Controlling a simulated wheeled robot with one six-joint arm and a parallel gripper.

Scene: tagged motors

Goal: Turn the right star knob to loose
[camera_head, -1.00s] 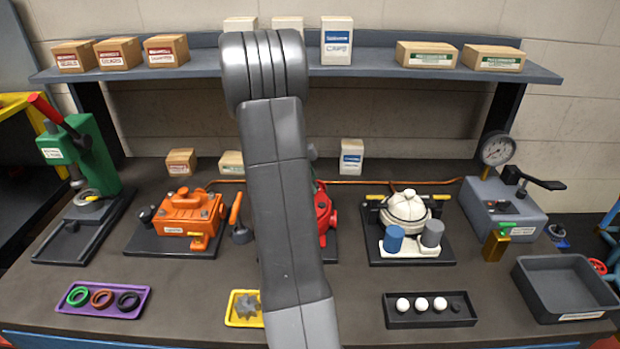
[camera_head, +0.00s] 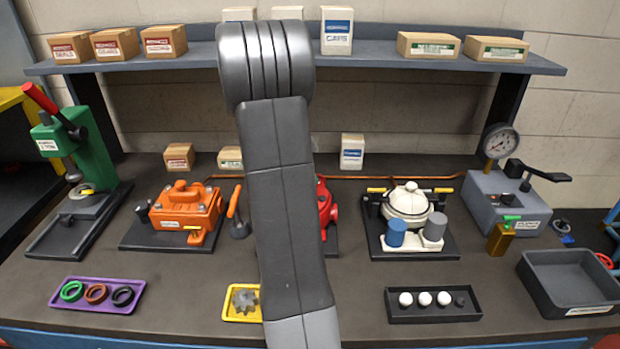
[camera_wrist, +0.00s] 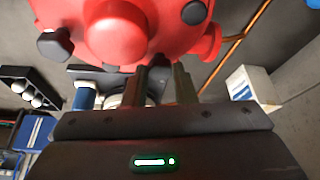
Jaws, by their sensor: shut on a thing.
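The red motor (camera_head: 326,208) stands mid-bench, mostly hidden behind my arm in the head view. In the wrist view its red round body (camera_wrist: 118,35) fills the top. One black star knob (camera_wrist: 55,43) sticks out at its left edge, and another black knob (camera_wrist: 194,12) sits at upper right. My gripper (camera_wrist: 162,82) shows at the red body's lower edge, its two dark fingers close together. They are shut on a dark star knob, mostly hidden between them. I cannot read the knob's turn or any mark on it.
The white-domed pump (camera_head: 408,208) with blue and grey cups stands right of the motor. The orange unit (camera_head: 186,212) is to the left. The yellow tray (camera_head: 230,313) and black ball tray (camera_head: 433,317) lie in front. A copper pipe (camera_wrist: 240,37) passes near the red body.

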